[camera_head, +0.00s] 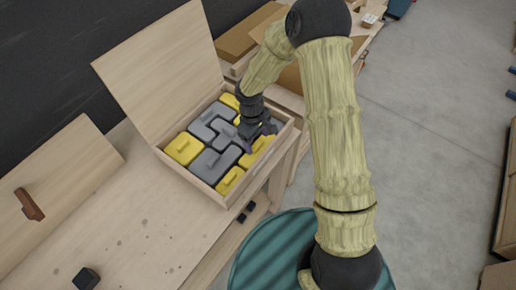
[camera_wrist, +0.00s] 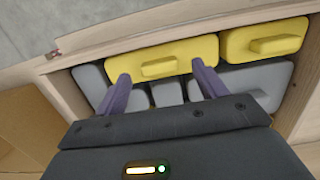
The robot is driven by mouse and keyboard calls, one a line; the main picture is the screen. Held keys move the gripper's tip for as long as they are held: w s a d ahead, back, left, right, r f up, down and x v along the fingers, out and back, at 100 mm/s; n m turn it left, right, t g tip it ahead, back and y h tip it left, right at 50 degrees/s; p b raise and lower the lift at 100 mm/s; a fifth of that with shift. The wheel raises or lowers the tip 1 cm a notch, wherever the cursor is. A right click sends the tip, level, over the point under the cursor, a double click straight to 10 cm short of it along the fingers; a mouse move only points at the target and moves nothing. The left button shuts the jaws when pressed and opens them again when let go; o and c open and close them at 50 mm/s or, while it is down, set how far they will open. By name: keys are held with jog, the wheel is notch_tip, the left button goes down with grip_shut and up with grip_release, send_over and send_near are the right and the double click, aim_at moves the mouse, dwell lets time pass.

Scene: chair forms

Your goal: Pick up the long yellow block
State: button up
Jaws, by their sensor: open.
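The long yellow block (camera_head: 257,152) lies in the open wooden box, along the wall nearest me, partly hidden by my gripper (camera_head: 258,138) in the head view. In the wrist view the long yellow block (camera_wrist: 195,52) spans the upper middle and has a raised yellow handle (camera_wrist: 160,68) on top. My gripper (camera_wrist: 160,74) is open and empty, with its purple fingers apart to the left and right of this handle. I cannot tell how high the fingertips are above the block.
Grey blocks (camera_head: 209,165) and other yellow blocks (camera_head: 183,148) fill the box tightly. The box's rim (camera_head: 255,175) rises around them, and its raised lid (camera_head: 160,65) stands behind. A small black block (camera_head: 86,279) lies on the table (camera_head: 135,230), which has bare room at the front.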

notch_tip(320, 180, down, 2)
jog(key=shift+s+d+f, duration=0.1)
jog(key=shift+d, duration=0.05)
jog(key=shift+c, duration=0.4)
jog(key=c, duration=1.1)
